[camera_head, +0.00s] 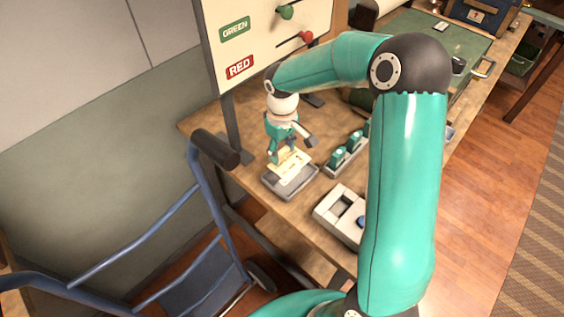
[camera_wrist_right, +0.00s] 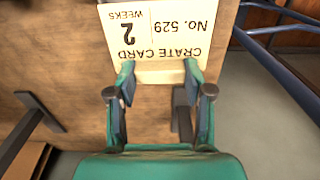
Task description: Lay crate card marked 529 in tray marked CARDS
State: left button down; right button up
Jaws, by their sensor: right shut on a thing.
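The cream crate card (camera_wrist_right: 158,32) fills the top middle of the right wrist view. It reads upside down "CRATE CARD No. 529, 2 WEEKS". My right gripper (camera_wrist_right: 160,72) is shut on the card's near edge. In the head view the right gripper (camera_head: 284,150) points down, with the pale card (camera_head: 292,163) below it. I cannot tell whether card and tray touch, and I can read no mark on the tray. My left gripper is out of view.
A light grey box with openings (camera_head: 331,214) and a rack of teal items (camera_head: 347,152) stand to the right on the bench. A board with GREEN and RED labels (camera_head: 265,40) rises behind. A blue trolley (camera_head: 190,255) stands at the left. My right arm hides part of the bench.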

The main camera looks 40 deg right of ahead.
aim_at(282, 164)
notch_tip(282, 164, down, 6)
dwell(0.5)
jog(key=shift+f, duration=0.2)
jog(key=o, duration=0.8)
jog(key=shift+r, duration=0.1)
jog(key=shift+r, duration=0.1)
notch_tip(282, 164, up, 12)
jog(key=shift+r, duration=0.1)
